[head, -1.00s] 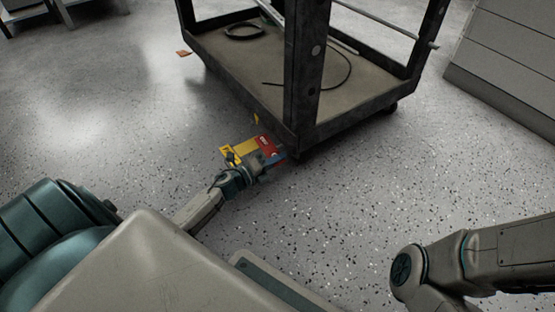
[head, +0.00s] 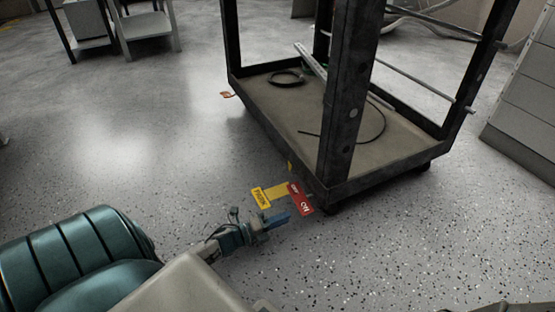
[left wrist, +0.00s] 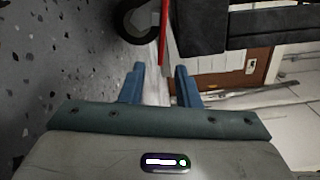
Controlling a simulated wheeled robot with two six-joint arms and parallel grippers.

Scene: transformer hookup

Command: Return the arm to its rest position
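My left gripper (head: 280,220) reaches in from the lower left of the head view, just in front of the near corner of a dark cart. Its two blue fingers stand apart with nothing between them in the left wrist view (left wrist: 160,75). A red tag (head: 300,198) and a yellow tag (head: 269,195) show at the cart's near corner, just beyond the fingers and apart from them. The red tag also shows edge-on in the left wrist view (left wrist: 164,30). My right gripper is out of view; only a bit of my right arm shows at the bottom edge.
The dark-framed cart (head: 400,170) carries a black cable coil (head: 286,78) and a loose cable on its deck. A small orange tag (head: 227,94) is at its far left corner. A grey cabinet (head: 525,110) stands at right.

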